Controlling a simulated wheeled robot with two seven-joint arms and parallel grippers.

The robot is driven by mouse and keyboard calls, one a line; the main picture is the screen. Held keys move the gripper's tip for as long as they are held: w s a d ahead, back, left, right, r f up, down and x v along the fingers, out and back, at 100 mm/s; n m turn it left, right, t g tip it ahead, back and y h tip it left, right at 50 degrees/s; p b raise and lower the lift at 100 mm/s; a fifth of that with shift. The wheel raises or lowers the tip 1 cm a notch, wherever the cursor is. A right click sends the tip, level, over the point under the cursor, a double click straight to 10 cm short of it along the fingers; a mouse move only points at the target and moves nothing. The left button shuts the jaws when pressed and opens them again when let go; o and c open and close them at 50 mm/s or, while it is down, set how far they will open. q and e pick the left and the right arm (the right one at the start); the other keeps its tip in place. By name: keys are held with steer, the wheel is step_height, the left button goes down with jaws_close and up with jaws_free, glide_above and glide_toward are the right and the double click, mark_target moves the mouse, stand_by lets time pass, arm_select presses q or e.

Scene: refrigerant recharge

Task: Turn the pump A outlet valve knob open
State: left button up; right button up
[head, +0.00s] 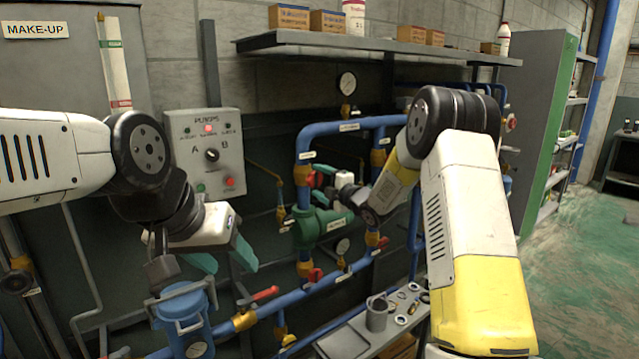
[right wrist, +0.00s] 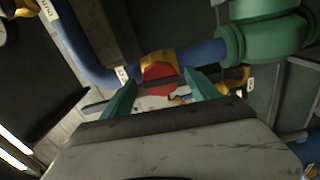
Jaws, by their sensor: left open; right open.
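A red valve knob (head: 311,180) sits on the blue vertical pipe above the green pump body (head: 318,228). The same red knob shows in the right wrist view (right wrist: 160,78), beside an orange-yellow fitting. My right gripper (head: 322,182) is at this knob. In the right wrist view, its teal fingers are apart, with the knob between their tips; I cannot tell if they touch it. My left gripper (head: 222,258) is open and empty, low at the left above a blue canister. The pump labels are too small to read surely.
Other red handles are on the lower pipe (head: 265,293) and right of the pump (head: 382,242). A grey PUMPS control box (head: 204,152) is on the wall. A blue canister (head: 184,318) stands below my left gripper. A small bench (head: 345,343) holds a grey mug and small parts.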

steer(key=v, duration=0.7)
stand_by(0.3)
steer(key=s+d+r+m+g+h, duration=0.2)
steer(key=s+d+r+m+h, duration=0.7)
steer(key=s+d+m, duration=0.3)
steer(key=s+f+m+g, duration=0.1)
steer(key=s+m, duration=0.3)
steer(key=s, duration=0.5)
steer(key=s+a+f+m+g, duration=0.1)
steer(key=s+f+m+g, duration=0.1)
steer(key=s, duration=0.8)
steer(key=s+a+f+m+g, duration=0.1)
steer(key=s+m+g, duration=0.2)
steer(key=s, duration=0.7)
steer(key=m, duration=0.2)
steer(key=shift+s+a+f+m+y, duration=0.2)
steer(key=shift+f+m+y, duration=0.1)
steer(key=shift+f+m, duration=0.1)
